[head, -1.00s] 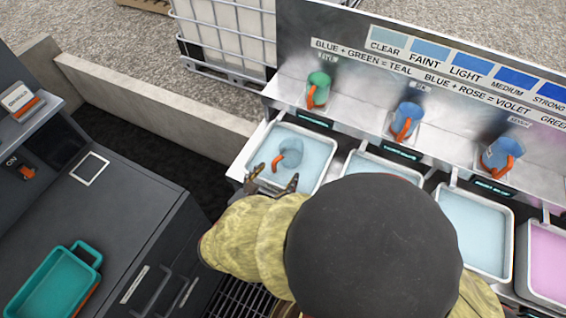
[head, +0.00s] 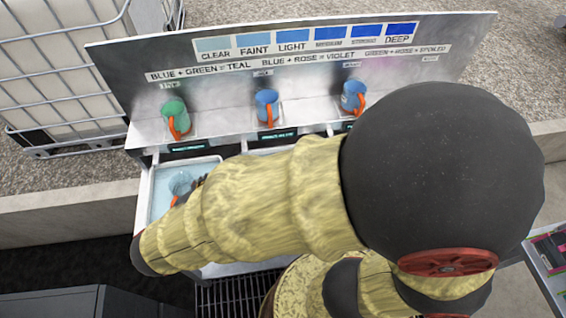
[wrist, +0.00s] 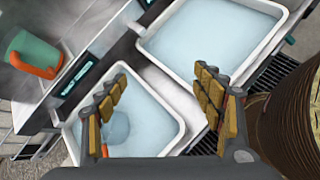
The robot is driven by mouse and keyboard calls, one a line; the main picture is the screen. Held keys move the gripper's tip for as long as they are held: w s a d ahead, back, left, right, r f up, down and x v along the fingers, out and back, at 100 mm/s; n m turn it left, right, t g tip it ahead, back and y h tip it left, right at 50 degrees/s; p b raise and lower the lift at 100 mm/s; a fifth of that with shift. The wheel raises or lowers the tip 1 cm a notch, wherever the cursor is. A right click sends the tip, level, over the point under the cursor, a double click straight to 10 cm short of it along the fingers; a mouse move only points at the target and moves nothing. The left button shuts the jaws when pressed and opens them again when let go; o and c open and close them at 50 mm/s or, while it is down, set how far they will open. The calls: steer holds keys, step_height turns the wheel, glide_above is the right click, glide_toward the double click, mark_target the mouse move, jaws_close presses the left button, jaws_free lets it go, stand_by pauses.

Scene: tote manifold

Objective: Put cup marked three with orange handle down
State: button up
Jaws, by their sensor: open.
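A pale blue cup (head: 180,183) with an orange handle stands in the liquid of the leftmost white tray (head: 150,200). No number can be read on it. In the wrist view the cup (wrist: 117,125) is partly hidden behind the left finger, with a bit of orange handle showing by that finger. My gripper (wrist: 160,78) is open, its two fingers spread over the tray, with nothing seen between the tips. In the head view my arm hides most of the gripper; dark fingers show just right of the cup.
A green cup (head: 174,113) and two blue cups (head: 267,102) (head: 353,96), all with orange handles, stand on the metal shelf behind the trays. Another tray of pale blue liquid (wrist: 215,40) adjoins. A sign panel (head: 300,50) rises behind the shelf.

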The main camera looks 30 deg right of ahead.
steer(key=s+d+r+m+y, duration=0.3)
steer(key=d+r+m, duration=0.3)
steer(key=m, duration=0.5)
steer(key=s+d+r+m+g+y, duration=0.1)
steer(key=s+d+r+m+y, duration=0.3)
steer(key=m, duration=0.7)
step_height(320, 180, up, 3)
steer(key=s+d, duration=0.1)
steer(key=d, duration=0.1)
steer(key=shift+s+d+r+g, duration=0.15)
steer(key=shift+s+d+g, duration=0.15)
steer(key=shift+d, duration=0.1)
